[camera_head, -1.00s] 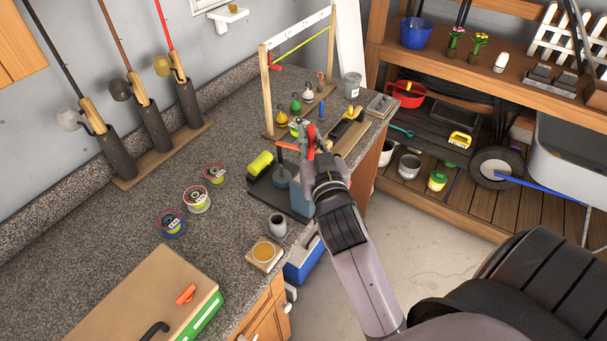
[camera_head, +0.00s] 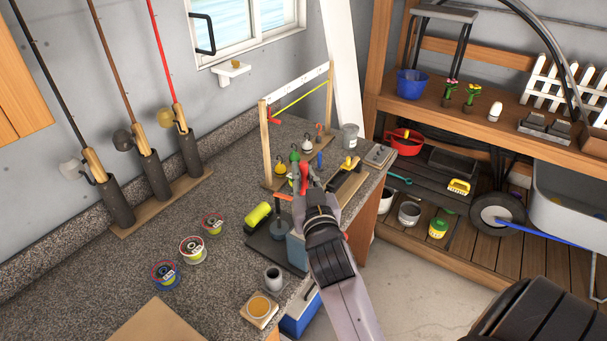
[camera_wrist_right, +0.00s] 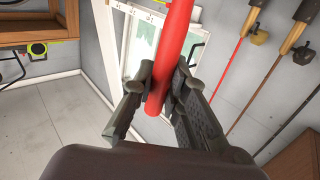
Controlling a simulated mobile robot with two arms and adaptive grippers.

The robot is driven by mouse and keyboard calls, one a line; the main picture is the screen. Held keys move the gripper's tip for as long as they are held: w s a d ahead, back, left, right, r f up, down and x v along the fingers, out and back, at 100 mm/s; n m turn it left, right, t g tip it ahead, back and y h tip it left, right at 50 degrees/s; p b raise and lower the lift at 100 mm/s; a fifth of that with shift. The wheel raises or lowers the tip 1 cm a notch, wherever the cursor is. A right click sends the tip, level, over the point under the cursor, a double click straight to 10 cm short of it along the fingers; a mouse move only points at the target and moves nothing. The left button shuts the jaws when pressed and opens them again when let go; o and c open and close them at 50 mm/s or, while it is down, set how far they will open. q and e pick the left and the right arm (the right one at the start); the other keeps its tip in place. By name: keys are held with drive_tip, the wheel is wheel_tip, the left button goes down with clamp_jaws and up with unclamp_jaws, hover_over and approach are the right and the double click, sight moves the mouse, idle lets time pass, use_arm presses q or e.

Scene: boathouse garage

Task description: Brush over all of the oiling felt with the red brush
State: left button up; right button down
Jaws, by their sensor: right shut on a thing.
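My right gripper (camera_head: 302,176) is shut on a red rod-like handle (camera_wrist_right: 176,45), likely the red brush. It is held above the counter's right part, in front of the wooden frame. I cannot make out bristles. In the right wrist view the handle runs between the two fingers (camera_wrist_right: 165,88). A round tan pad (camera_head: 259,306) in a square wooden holder lies near the counter's front edge, left of my right arm; it may be the oiling felt, but I cannot be sure. My left gripper is not in view.
The wooden frame (camera_head: 264,140) with a yellow line stands behind the gripper, with small floats near it. A yellow-green roll (camera_head: 257,215), a grey cup (camera_head: 273,277) and several spools (camera_head: 192,249) stand on the counter. The counter between spools and rod holders (camera_head: 150,190) is clear.

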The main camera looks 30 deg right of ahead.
wheel_tip(320, 180, down, 6)
drive_tip(key=b, duration=0.4)
drive_tip(key=shift+f, duration=0.15)
drive_tip(key=shift+f+b, duration=0.3)
drive_tip(key=shift+b, duration=0.05)
idle(0.6)
drive_tip(key=shift+s+d+p, duration=0.3)
drive_tip(key=shift+d+p, duration=0.1)
drive_tip(key=shift+d, duration=0.1)
drive_tip(key=shift+s+d+p, duration=0.25)
drive_tip(key=shift+d+p, duration=0.15)
drive_tip(key=shift+d, duration=0.05)
drive_tip(key=shift+w, duration=0.1)
